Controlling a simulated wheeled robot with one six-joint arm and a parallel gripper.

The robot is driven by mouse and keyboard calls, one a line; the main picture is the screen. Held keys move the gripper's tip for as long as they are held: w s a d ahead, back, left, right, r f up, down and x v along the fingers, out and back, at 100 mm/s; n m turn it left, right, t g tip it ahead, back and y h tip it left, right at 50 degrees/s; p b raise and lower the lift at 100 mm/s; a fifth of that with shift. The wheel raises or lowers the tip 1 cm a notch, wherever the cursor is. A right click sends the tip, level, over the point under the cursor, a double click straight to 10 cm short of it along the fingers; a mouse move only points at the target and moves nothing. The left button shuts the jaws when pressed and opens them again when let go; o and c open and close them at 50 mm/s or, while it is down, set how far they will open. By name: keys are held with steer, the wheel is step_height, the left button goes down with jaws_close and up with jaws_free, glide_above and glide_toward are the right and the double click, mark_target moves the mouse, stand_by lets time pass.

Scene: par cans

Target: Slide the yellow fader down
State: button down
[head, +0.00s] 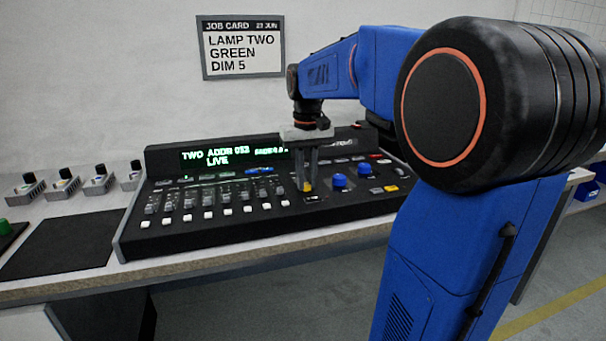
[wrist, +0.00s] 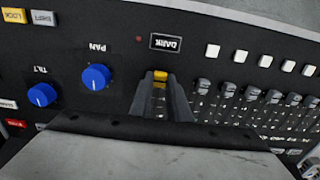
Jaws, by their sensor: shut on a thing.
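In the wrist view the yellow fader cap (wrist: 160,75) shows between my fingertips. My gripper (head: 308,184) points down from above and is shut on the yellow fader; it also shows in the wrist view (wrist: 160,80). A label reading DARK (wrist: 166,42) sits just beyond the fader in the wrist view. The fader's slot is mostly hidden by my fingers.
Two blue knobs, PAN (wrist: 95,77) and TILT (wrist: 42,94), sit beside the fader. The green display (head: 232,156) reads TWO ADDR and LIVE. A job card (head: 243,47) hangs on the wall. A dark mat (head: 68,245) lies left.

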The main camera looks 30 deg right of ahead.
mark_target(307, 184)
steer(key=shift+s, duration=0.1)
steer(key=c, duration=1.6)
jaws_free()
steer(key=shift+c, duration=0.2)
steer(key=shift+r, duration=0.1)
step_height(307, 184, up, 17)
steer(key=s+a+f+n+t, duration=0.1)
steer(key=s+a+f, duration=0.3)
steer(key=s+f, duration=0.3)
steer(key=s+a+f+n+t, duration=0.1)
steer(key=s+a+f, duration=0.4)
steer(key=f, duration=0.7)
steer(key=s+a+f+n+t, duration=0.1)
steer(key=s+a+f, duration=0.3)
steer(key=s+f, duration=0.6)
steer(key=shift+a+t, duration=0.2)
steer(key=shift+t, duration=0.7)
